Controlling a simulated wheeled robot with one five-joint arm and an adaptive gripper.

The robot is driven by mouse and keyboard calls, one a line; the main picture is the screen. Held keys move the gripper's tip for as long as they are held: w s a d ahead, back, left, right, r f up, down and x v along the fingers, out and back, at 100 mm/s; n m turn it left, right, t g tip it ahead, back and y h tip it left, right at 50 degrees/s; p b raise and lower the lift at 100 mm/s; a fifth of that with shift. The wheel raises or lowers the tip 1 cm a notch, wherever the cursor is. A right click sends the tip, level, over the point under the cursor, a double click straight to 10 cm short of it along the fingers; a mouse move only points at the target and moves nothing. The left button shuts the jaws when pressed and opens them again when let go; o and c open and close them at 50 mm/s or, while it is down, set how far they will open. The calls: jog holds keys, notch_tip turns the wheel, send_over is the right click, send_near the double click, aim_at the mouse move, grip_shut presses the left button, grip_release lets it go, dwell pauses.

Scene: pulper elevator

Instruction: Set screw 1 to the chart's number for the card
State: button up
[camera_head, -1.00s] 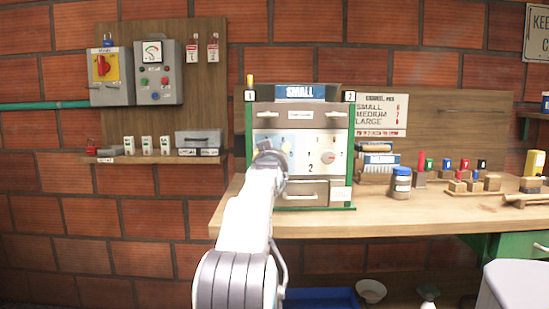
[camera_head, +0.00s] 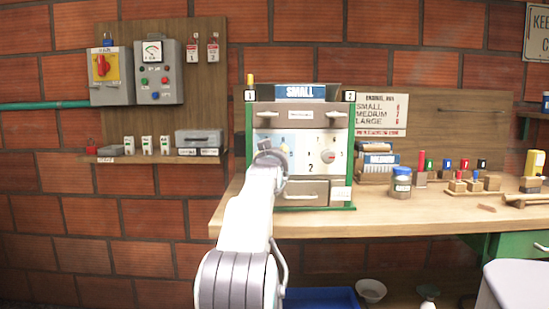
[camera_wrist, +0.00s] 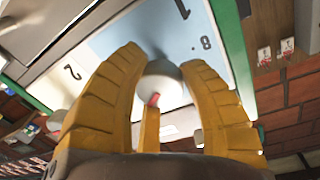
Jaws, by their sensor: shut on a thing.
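The machine (camera_head: 300,116) on the bench carries a blue "SMALL" card (camera_head: 300,91) at its top. Its light blue left panel (camera_head: 260,138) bears a large 1 in the wrist view, with a small 8 beside it. My gripper (camera_wrist: 162,57) has its yellow fingers closed around the round grey knob of screw 1 (camera_wrist: 160,86), which has a red mark (camera_wrist: 154,99). The arm hides most of this knob and its dial in the head view. The chart (camera_head: 380,114) on the back board lists SMALL, MEDIUM and LARGE; its numbers are too small to read surely.
Screw 2's knob (camera_head: 327,157) is on the white panel to the right. A drawer (camera_head: 301,193) lies below. A lidded jar (camera_head: 401,184) and several coloured pegs stand on the bench to the right. Electrical boxes (camera_head: 158,72) hang on the left board.

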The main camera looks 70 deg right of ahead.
jog(key=c, duration=0.3)
jog(key=shift+r+n+p, duration=0.1)
jog(key=shift+n+p, duration=0.4)
jog(key=shift+n, duration=0.5)
jog(key=shift+n+h, duration=0.3)
jog(key=shift+n, duration=1.5)
jog(key=o, duration=1.2)
